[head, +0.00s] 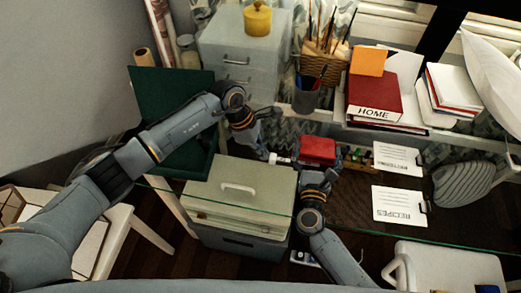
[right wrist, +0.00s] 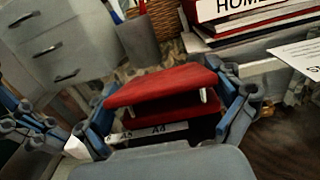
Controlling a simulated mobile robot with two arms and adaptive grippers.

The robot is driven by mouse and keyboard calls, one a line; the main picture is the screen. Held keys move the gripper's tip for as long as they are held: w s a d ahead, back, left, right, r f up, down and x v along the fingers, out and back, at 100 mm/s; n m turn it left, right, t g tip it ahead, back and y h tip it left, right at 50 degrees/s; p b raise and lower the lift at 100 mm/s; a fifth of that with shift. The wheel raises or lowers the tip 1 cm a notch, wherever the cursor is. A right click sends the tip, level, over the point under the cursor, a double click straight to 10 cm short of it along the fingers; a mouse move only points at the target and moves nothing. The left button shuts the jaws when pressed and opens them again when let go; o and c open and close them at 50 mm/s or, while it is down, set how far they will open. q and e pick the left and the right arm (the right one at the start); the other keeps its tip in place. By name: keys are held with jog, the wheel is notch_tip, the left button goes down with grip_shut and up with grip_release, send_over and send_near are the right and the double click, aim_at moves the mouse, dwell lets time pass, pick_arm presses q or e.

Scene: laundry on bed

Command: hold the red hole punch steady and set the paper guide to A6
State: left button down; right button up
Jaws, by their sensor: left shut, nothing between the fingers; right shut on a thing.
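The red hole punch (head: 318,149) sits on the glass desk and also shows in the right wrist view (right wrist: 160,87). My right gripper (head: 322,168) is shut on it, with a finger at each side in the right wrist view (right wrist: 165,120). My left gripper (head: 263,153) is shut and empty, just left of that end. I cannot tell whether they touch. The guide's set size is unclear.
Grey drawers (head: 240,45), a pen cup (head: 308,97) and a red HOME binder (head: 374,96) stand behind. Small items and a RECIPES clipboard (head: 399,204) lie right of the punch. A pale green box (head: 240,190) shows below the glass at front left.

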pick_arm(q)
jog(key=shift+s+d, duration=0.2)
jog(key=shift+d, duration=0.85)
jog(key=shift+s+d, duration=0.15)
jog(key=shift+d, duration=0.9)
pick_arm(e)
jog(key=shift+a, duration=0.1)
pick_arm(q)
jog(key=a, duration=0.4)
jog(key=shift+w+a, duration=0.3)
jog(key=shift+w, duration=0.1)
jog(key=v, duration=1)
jog(key=shift+d, duration=0.15)
pick_arm(e)
jog(key=o, duration=1.2)
